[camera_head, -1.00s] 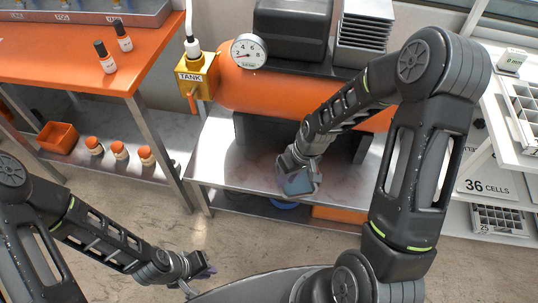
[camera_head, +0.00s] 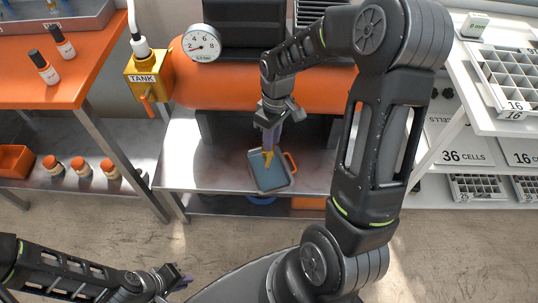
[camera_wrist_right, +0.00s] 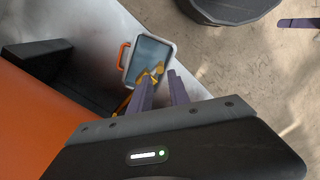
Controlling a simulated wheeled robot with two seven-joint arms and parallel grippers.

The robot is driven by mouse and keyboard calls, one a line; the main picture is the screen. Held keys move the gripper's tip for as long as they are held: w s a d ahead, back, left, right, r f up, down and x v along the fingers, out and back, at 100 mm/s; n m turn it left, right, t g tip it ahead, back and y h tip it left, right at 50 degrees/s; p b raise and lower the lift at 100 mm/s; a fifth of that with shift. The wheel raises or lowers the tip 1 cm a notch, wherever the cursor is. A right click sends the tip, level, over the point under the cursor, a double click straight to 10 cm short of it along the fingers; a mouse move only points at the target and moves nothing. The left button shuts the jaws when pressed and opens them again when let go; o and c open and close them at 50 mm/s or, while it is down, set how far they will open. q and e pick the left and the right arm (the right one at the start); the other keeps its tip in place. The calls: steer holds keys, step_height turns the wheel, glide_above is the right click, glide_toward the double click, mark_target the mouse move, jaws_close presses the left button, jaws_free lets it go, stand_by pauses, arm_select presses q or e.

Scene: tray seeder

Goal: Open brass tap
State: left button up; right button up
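A brass tap (camera_head: 267,155) shows as a small yellow piece below the orange tank (camera_head: 230,93), above a grey-blue tray with an orange handle (camera_head: 271,180). The tap also shows in the right wrist view (camera_wrist_right: 157,71), just beyond the fingertips, with more brass beside the left finger; part is hidden behind the fingers. My right gripper (camera_head: 268,143) points down at the tap. Its two purple fingers (camera_wrist_right: 157,78) stand apart with a gap between them. I cannot tell whether they touch the tap. My left gripper (camera_head: 184,281) is low at the left, away from the tank; its finger gap is unclear.
A yellow TANK box (camera_head: 143,78) with an orange lever and a pressure gauge (camera_head: 201,44) are at the tank's left. The metal shelf (camera_head: 222,168) has free room around the tray. An orange bench (camera_head: 50,75) stands left, white shelves (camera_head: 485,120) right.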

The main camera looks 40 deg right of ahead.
mark_target(270, 156)
steer(key=shift+f, duration=0.1)
steer(key=f, duration=0.5)
steer(key=f+b, duration=0.1)
steer(key=f, duration=0.1)
steer(key=shift+s+a+f, duration=0.15)
steer(key=shift+a+f, duration=0.2)
steer(key=shift+c, duration=0.4)
jaws_close()
